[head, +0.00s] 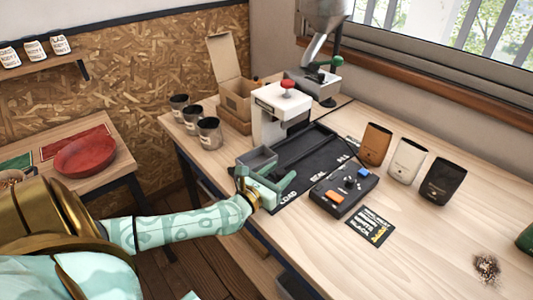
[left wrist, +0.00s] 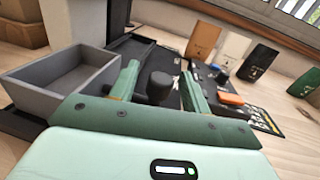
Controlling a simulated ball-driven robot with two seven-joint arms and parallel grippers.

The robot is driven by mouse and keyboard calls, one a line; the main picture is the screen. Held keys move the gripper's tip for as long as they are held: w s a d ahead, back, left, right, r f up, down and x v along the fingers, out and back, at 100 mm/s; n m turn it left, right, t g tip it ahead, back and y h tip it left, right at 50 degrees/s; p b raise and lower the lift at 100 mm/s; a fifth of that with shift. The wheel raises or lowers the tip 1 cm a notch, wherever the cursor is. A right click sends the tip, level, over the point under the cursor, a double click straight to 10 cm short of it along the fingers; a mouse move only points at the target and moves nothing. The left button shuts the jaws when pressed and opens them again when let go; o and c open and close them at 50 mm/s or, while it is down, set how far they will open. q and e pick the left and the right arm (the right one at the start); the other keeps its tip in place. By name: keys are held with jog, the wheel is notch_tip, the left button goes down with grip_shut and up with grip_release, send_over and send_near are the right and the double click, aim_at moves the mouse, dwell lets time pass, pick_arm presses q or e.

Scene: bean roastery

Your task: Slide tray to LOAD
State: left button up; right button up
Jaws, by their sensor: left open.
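The grey open-topped tray (head: 257,158) sits at the near left end of a black track plate (head: 308,146), whose labels read LOAD (head: 288,198) and SEAL. In the left wrist view the tray (left wrist: 62,84) looks empty and lies left of my fingers. My left gripper (head: 268,184) is at the plate's front end, just in front of the tray. Its two green fingers are apart. A dark round knob (left wrist: 159,86) shows between them in the wrist view; I cannot tell whether they touch it. My right gripper is not in view.
A white press with a red knob (head: 287,85) stands behind the tray. A control box (head: 343,190) with an orange button is right of the plate. Dark cups (head: 210,133) stand left. The table's right front is mostly clear.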

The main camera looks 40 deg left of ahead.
pick_arm(q)
jog(key=s+p, duration=0.1)
jog(key=s, duration=1.5)
jog(key=shift+d, duration=0.15)
jog(key=shift+s, duration=0.1)
